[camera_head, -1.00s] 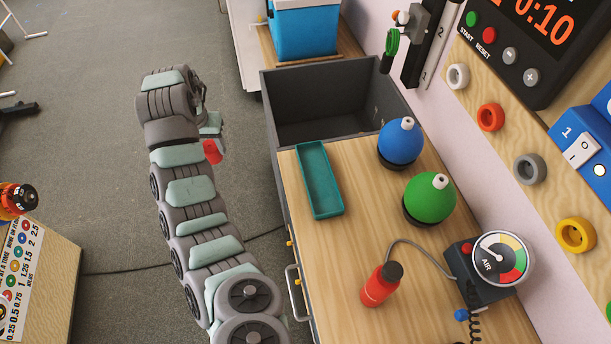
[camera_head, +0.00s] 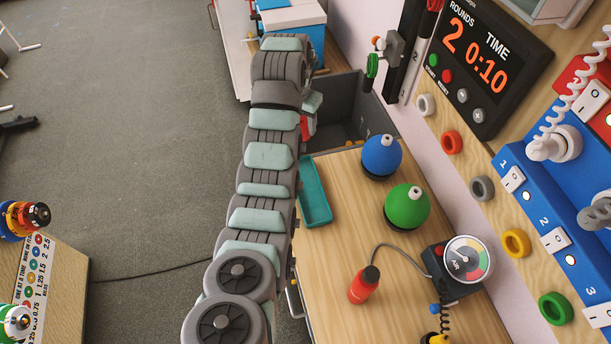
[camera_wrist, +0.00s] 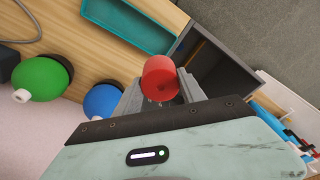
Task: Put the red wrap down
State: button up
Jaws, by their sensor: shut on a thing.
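The red wrap (camera_wrist: 160,80) is a short red roll held between the jaws of my gripper (camera_wrist: 166,92) in the wrist view. In the head view, part of the red wrap (camera_head: 308,126) shows beside my arm, near the front left of the dark open bin. My gripper is mostly hidden behind my arm there. The wrap is held in the air. I cannot tell how high it is above the bin's edge.
The dark grey bin (camera_head: 340,98) is open behind the wooden worktop (camera_head: 400,300). A blue box (camera_head: 292,25) stands farther back.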

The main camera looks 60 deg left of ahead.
notch_tip(320, 180, down, 14)
jog(key=p, duration=0.3)
jog(key=shift+f, duration=0.1)
jog(key=shift+s+d+f, duration=0.1)
jog(key=shift+f, duration=1.95)
jog(key=shift+f, duration=0.1)
jog(key=o, duration=1.1)
